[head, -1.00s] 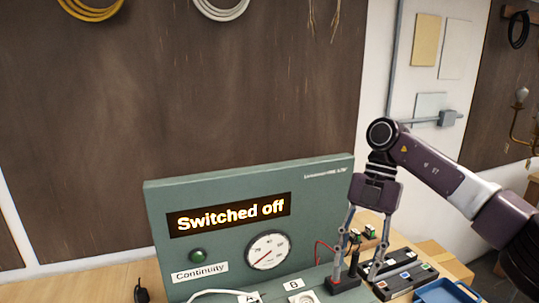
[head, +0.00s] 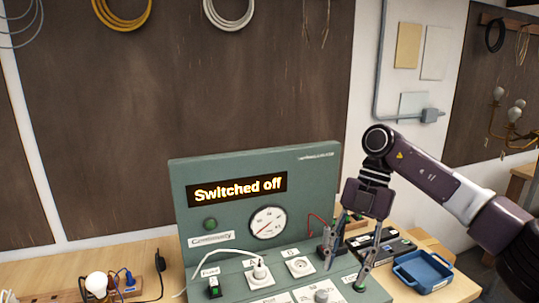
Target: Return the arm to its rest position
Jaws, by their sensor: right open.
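My right arm comes in from the right and its gripper (head: 345,275) points down, open and empty, with its fingers apart over the right end of the green test panel (head: 322,170). The panel's display (head: 237,189) reads "Switched off". Below it are a round green lamp (head: 210,224) marked "Continuity" and a dial gauge (head: 268,222). A white plug with a white cable (head: 259,270) stands in one socket, and another socket (head: 299,266) is empty. My left gripper is not in view.
A blue tray (head: 424,272) sits on the bench to the right, beside a black case (head: 390,245). A lit bulb (head: 97,283) and a wooden power strip (head: 128,292) with plugs are at the left. Coiled cables (head: 122,12) hang on the brown wall board.

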